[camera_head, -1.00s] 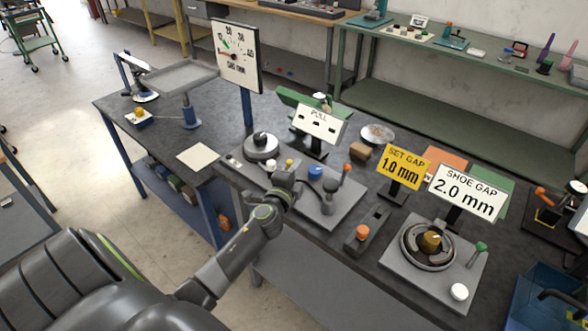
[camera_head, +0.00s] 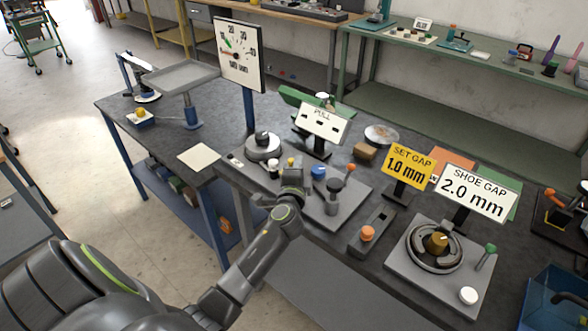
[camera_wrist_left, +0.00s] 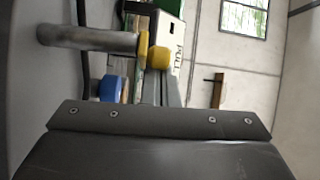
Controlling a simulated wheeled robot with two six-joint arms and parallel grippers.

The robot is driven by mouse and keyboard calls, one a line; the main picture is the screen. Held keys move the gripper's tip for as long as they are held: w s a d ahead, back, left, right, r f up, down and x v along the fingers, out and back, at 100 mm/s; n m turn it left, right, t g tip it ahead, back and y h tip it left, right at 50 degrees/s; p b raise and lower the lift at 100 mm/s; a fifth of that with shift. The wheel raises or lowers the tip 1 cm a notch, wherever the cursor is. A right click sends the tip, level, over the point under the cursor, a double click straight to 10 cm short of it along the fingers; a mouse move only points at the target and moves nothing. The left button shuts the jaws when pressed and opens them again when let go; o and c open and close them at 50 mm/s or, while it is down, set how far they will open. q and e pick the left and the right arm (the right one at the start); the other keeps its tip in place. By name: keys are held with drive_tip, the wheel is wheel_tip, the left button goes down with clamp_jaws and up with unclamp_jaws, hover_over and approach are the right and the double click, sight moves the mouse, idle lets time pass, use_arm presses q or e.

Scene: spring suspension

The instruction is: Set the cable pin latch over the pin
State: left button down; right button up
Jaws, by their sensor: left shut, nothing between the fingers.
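The cable pin latch and its pin cannot be surely told apart at this size. A small yellow knob (camera_head: 291,162) shows just behind my left gripper (camera_head: 292,182) in the head view. In the left wrist view a grey metal post (camera_wrist_left: 90,38) ends in a yellow cap, and a yellow block (camera_wrist_left: 159,57) shows beside that cap. My left gripper is shut and empty, over the left part of the grey fixture plate (camera_head: 345,203). It hides part of the plate. Any contact with the yellow part cannot be told. My right gripper is not in view.
A blue knob (camera_head: 318,172) and a red-topped lever (camera_head: 350,168) stand right of the gripper. The PULL sign (camera_head: 322,122) is behind. A round grey base (camera_head: 263,147) and the dial board (camera_head: 240,52) stand to the left. A block with an orange knob (camera_head: 367,233) lies to the right.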

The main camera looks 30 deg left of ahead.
sight(290, 159)
use_arm(q)
drive_tip(key=n+g+y+b, duration=0.2)
drive_tip(key=y+b, duration=0.1)
drive_tip(key=w+a+n+g+y+b, duration=0.1)
drive_tip(key=n+y+b, duration=0.1)
drive_tip(key=shift+a+f+g, duration=0.1)
drive_tip(key=shift+f+g, duration=0.2)
drive_tip(key=shift+g, duration=0.1)
drive_tip(key=shift+a+n+g+y+b, duration=0.2)
drive_tip(key=shift+n+g+y+b, duration=0.35)
drive_tip(key=shift+y, duration=0.25)
drive_tip(key=shift+w+a+r, duration=0.1)
drive_tip(key=shift+a+r, duration=0.05)
drive_tip(key=shift+a, duration=0.2)
drive_tip(key=shift+a+r+b, duration=0.1)
drive_tip(key=shift+a+b, duration=0.3)
drive_tip(key=shift+a, duration=0.25)
